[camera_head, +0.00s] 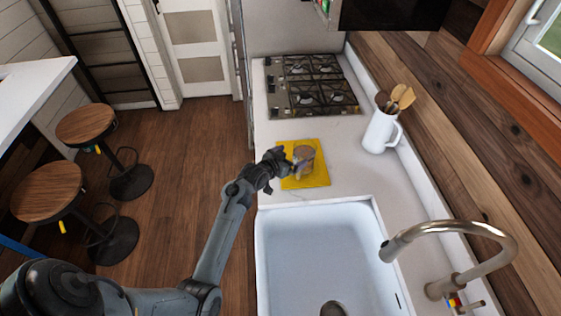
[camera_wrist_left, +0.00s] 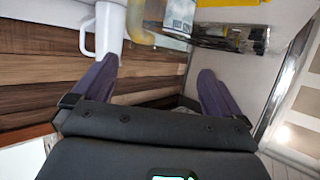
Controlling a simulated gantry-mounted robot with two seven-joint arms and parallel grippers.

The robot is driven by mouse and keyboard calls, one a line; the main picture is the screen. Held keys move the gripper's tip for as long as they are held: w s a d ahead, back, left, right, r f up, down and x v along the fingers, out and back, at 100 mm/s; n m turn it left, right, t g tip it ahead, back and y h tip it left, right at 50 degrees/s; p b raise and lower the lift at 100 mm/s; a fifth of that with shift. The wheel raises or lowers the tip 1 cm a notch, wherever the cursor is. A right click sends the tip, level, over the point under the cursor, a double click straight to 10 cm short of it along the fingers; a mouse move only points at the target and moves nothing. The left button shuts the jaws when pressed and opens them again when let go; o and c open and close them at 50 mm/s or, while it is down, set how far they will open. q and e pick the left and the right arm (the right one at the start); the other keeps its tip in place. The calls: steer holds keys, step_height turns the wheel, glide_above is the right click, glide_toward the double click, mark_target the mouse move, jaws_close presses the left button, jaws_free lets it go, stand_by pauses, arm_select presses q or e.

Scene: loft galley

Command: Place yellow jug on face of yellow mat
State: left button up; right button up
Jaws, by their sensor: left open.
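The yellow mat (camera_head: 318,179) lies flat on the counter between the stove and the sink. A small jug-like vessel (camera_head: 305,154), brownish and grey with some yellow, appears upright over the mat. Its base is partly hidden, so contact with the mat is hard to judge. My left gripper (camera_head: 289,165) is at the mat's left side, close beside the vessel. In the left wrist view the gripper's fingers (camera_wrist_left: 157,78) are spread with nothing between them. A yellow curved part of the vessel (camera_wrist_left: 139,27) and the mat's edge (camera_wrist_left: 226,3) show beyond the fingertips. My right gripper is not in view.
A white pitcher (camera_head: 378,132) with wooden utensils stands right of the mat, near the wooden wall. The black stove (camera_head: 312,84) is behind. The white sink (camera_head: 318,250) and its tall tap (camera_head: 470,229) are in front. Two stools (camera_head: 86,124) stand on the floor at left.

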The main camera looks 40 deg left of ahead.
arm_select(q)
steer(key=s+d+m+g, duration=0.1)
steer(key=s+d+g, duration=0.2)
steer(key=s+d, duration=0.4)
steer(key=s+d+m+g+h, duration=0.1)
steer(key=s+d+g, duration=0.2)
steer(key=s+d, duration=0.4)
steer(key=s+d+f+m+g, duration=0.1)
steer(key=s+d+g, duration=0.2)
steer(key=s, duration=1.8)
steer(key=d, duration=0.4)
steer(key=shift+g+h, duration=0.3)
steer(key=shift+g, duration=0.1)
steer(key=shift+w, duration=0.1)
step_height(320, 180, up, 13)
steer(key=p, duration=1.2)
steer(key=shift+p, duration=0.35)
steer(key=shift+f, duration=0.1)
